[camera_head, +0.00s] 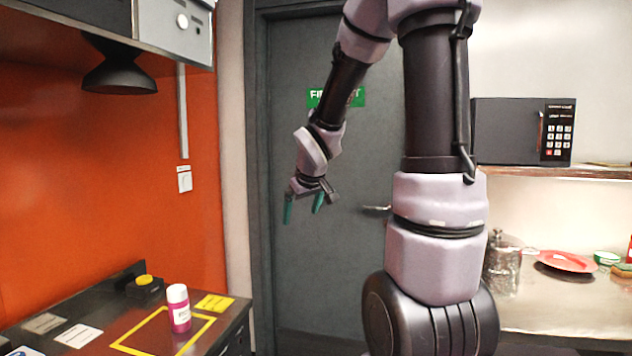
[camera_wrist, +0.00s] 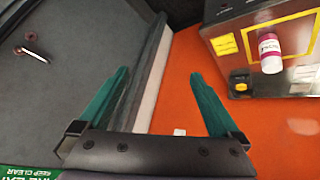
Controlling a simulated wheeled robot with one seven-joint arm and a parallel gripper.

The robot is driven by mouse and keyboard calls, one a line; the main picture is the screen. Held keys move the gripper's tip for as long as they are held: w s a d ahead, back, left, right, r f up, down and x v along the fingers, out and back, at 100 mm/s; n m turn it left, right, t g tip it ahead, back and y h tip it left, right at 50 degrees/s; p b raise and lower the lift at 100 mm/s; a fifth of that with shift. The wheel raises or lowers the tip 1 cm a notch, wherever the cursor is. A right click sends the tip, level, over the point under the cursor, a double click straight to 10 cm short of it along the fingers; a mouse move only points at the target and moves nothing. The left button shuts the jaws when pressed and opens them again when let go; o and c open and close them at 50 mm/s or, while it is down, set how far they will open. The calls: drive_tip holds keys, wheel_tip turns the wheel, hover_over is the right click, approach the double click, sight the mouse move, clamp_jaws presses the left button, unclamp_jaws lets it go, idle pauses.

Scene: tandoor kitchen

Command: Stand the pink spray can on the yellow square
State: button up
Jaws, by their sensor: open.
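The pink spray can (camera_head: 180,311), with a white cap and a white label, stands upright on the dark counter at the lower left. Its base appears to be inside the yellow square (camera_head: 138,328), a taped outline on the counter. The can also shows at the upper right of the wrist view (camera_wrist: 270,50), with the yellow outline (camera_wrist: 280,22) around it. My gripper (camera_head: 302,212) has green fingers, spread apart and empty. It hangs in front of the grey door, above and to the right of the can, well clear of it.
A black box with a yellow button (camera_head: 145,284) stands behind the can. A yellow label (camera_head: 214,303) lies near the counter's right edge, with white labels (camera_head: 78,336) to the left.

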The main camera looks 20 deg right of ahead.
drive_tip(key=s+a+r+m+y, duration=0.1)
drive_tip(key=s+r+m, duration=0.1)
drive_tip(key=s, duration=0.5)
drive_tip(key=s+a+r+m+y, duration=0.1)
drive_tip(key=s+a+r+m, duration=0.1)
drive_tip(key=s+r, duration=0.3)
drive_tip(key=s+a+r+m+y, duration=0.1)
drive_tip(key=s+r, duration=0.3)
drive_tip(key=s, duration=0.5)
drive_tip(key=shift+a+r+m, duration=0.15)
drive_tip(key=shift+a+m, duration=0.35)
drive_tip(key=shift+m, duration=0.3)
drive_tip(key=shift+c, duration=0.3)
